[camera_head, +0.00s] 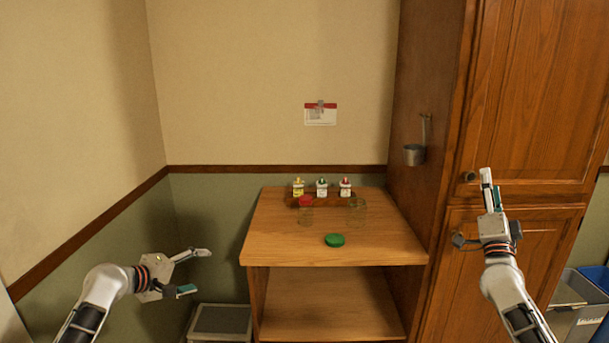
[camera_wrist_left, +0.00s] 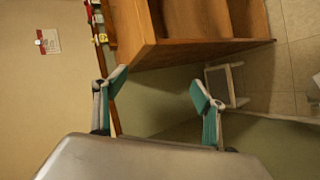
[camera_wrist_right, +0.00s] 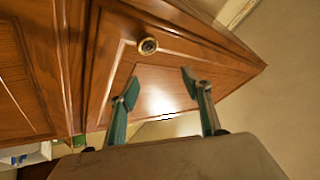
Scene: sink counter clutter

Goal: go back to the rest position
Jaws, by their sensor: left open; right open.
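My left gripper (camera_head: 198,271) is open and empty, in the air to the left of the wooden counter. In the left wrist view its two fingers (camera_wrist_left: 158,88) stand apart with nothing between them. My right gripper (camera_head: 486,205) is raised in front of the tall wooden cabinet at the right. In the right wrist view its fingers (camera_wrist_right: 160,88) are apart and empty, with a cabinet door behind them. Both grippers are clear of the counter and of the things on it.
The wooden counter (camera_head: 280,250) bears a green lid (camera_head: 334,240), a jar with a red lid (camera_head: 305,202), another clear jar (camera_head: 357,204) and three small bottles (camera_head: 321,188) at the back. The cabinet (camera_head: 515,235) stands close behind my right gripper. A grey bin (camera_head: 578,312) is at the lower right.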

